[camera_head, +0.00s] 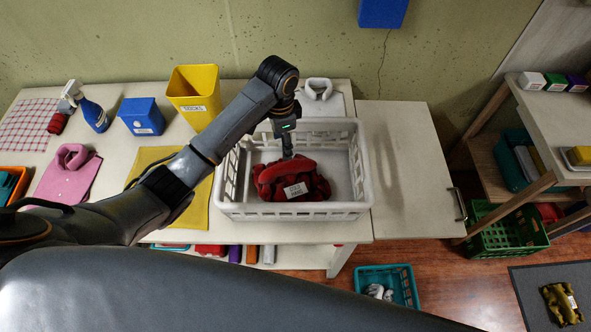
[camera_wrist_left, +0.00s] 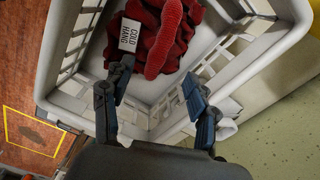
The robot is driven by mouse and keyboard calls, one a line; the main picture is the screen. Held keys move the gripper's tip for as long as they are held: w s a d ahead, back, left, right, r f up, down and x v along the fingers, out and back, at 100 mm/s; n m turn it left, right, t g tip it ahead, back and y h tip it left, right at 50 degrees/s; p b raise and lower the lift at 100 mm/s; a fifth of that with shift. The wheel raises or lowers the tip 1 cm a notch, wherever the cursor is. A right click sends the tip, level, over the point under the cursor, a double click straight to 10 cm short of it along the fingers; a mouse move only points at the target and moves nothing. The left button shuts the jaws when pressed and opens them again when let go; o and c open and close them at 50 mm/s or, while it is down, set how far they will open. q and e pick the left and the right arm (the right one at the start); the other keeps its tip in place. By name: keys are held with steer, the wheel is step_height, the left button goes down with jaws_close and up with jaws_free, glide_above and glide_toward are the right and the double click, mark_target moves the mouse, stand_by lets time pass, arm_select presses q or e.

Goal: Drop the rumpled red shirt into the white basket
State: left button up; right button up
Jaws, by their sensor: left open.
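The rumpled red shirt (camera_head: 292,181) lies inside the white basket (camera_head: 296,211), on its floor near the front wall. It carries a white tag, which reads "COLD HANG" in the left wrist view, where the shirt (camera_wrist_left: 163,45) also shows. The basket (camera_wrist_left: 265,55) has slatted walls and stands on the table. My left gripper (camera_head: 287,152) reaches down into the basket just above the back of the shirt. In the left wrist view its two fingers (camera_wrist_left: 155,82) are spread apart with nothing between them. My right gripper is not in view.
On the table are a yellow bin (camera_head: 194,95), a blue box (camera_head: 142,116), a blue spray bottle (camera_head: 93,114) and a folded pink shirt (camera_head: 69,176). A grey collared shirt (camera_head: 322,100) lies behind the basket. The tabletop right of the basket (camera_head: 410,150) is clear.

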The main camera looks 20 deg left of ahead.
arm_select(q)
step_height(320, 180, up, 12)
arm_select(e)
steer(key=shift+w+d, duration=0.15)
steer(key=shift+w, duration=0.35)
arm_select(q)
steer(key=shift+s+f, duration=0.1)
stand_by(0.5)
